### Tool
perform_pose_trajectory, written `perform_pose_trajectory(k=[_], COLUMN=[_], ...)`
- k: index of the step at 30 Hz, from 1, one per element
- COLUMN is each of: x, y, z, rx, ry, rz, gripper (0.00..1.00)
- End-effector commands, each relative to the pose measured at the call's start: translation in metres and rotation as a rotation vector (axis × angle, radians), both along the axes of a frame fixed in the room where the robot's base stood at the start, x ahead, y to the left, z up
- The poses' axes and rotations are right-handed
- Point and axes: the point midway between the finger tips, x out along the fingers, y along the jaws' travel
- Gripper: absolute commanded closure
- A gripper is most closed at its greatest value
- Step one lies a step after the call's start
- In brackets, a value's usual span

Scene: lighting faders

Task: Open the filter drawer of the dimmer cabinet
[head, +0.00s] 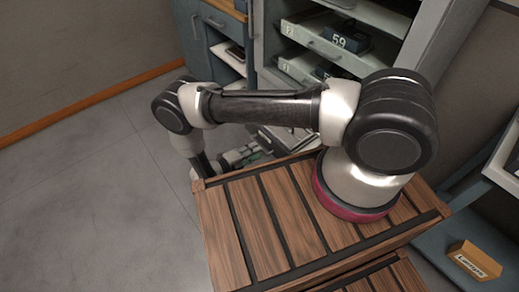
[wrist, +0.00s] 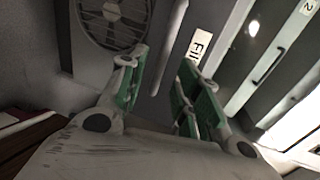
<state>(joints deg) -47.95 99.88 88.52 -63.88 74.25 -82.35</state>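In the wrist view my gripper (wrist: 164,62) is open, its two green-padded fingers apart with nothing between them. Beyond the fingertips is the grey front of the dimmer cabinet (wrist: 172,40). A white label starting "FI" (wrist: 201,46) shows on it, partly cut off by the right finger; it seems to mark the filter drawer. The drawer's handle is not clear, and I cannot tell whether the fingers touch the front. In the head view the cabinet (head: 262,50) stands behind my arm, which hides much of its lower part.
A round fan grille (wrist: 112,22) is left of the fingers. A drawer with a bar handle (wrist: 268,65) is to the right. In the head view, upper drawers (head: 325,45) hold items, one marked 59. A yellow-brown labelled box (head: 474,262) lies at right. Grey floor (head: 100,190) is clear at left.

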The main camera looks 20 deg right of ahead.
Motion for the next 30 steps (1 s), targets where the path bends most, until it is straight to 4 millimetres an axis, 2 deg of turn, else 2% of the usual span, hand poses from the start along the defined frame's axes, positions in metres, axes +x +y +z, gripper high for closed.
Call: perform_pose_trajectory(k=[1,6,12,30], x=[-0.004,-0.016,-0.025,-0.026], y=[0.013,0.046,0.067,0.071], z=[0.002,0.009,0.015,0.016], rx=[0.002,0.002,0.0,0.0], ry=[-0.002,0.0,0.001,0.0], rz=[0.006,0.004,0.002,0.0], gripper=[0.67,0.67,0.67,0.67])
